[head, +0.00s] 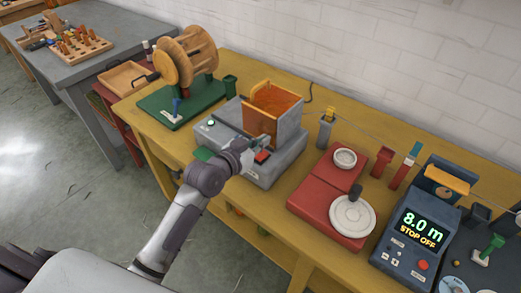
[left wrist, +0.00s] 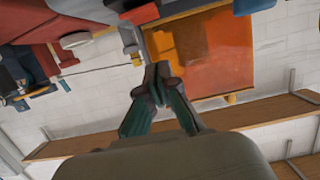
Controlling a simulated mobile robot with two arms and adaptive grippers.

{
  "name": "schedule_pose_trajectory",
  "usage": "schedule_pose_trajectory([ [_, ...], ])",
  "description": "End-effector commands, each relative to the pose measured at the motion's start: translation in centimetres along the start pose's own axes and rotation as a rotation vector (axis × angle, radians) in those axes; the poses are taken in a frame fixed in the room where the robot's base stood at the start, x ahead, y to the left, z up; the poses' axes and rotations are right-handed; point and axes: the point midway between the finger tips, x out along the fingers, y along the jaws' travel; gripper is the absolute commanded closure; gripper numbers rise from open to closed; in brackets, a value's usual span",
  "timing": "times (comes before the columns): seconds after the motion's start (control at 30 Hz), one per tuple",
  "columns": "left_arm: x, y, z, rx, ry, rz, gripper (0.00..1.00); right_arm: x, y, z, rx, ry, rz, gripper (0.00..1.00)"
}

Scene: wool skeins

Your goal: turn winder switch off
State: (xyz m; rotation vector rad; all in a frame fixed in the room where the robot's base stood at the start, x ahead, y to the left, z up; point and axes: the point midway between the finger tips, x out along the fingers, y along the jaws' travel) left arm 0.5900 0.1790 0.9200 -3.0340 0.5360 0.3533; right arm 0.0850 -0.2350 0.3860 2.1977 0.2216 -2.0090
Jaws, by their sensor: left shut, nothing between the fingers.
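The winder (head: 285,165) is a grey machine on the yellow bench, with an orange see-through guard (head: 275,101) on top. A small lit green lamp (head: 211,122) is on its left part. A red switch-like part (head: 262,156) sits on its front top; its position is too small to tell. My left gripper (head: 262,142) is shut and empty over the winder, close to the red part and in front of the guard. I cannot tell if it touches. In the left wrist view its fingertips (left wrist: 159,72) are together, with the orange guard (left wrist: 203,52) beyond.
A wooden reel on a green base (head: 182,108) stands left of the winder. A red unit with round plates (head: 325,207) and a dark counter box (head: 417,232) reading "8.0 m STOP OFF" stand to the right. A grey table (head: 98,62) is at the back left.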

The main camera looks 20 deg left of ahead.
Motion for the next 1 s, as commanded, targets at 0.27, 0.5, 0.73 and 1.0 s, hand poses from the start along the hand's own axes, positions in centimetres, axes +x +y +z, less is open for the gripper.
schedule_pose_trajectory([
  [0.27, 0.5, -0.1, 3.5, -0.001, -0.009, -0.002, 1.00, 0.1, 0.0, 0.0, 0.000, 0.000, 0.001, 1.00],
  [0.5, 0.5, -0.1, 3.8, 0.000, -0.008, -0.002, 1.00, 0.1, 0.1, 0.0, 0.000, 0.000, 0.001, 1.00],
  [0.73, 0.5, -0.1, 3.5, 0.000, -0.018, -0.001, 1.00, -0.4, 0.1, -0.1, 0.000, 0.000, 0.001, 1.00],
  [1.0, 0.7, -0.1, 4.0, -0.001, -0.043, -0.001, 1.00, -0.9, 0.1, -0.1, 0.000, 0.001, 0.001, 1.00],
])
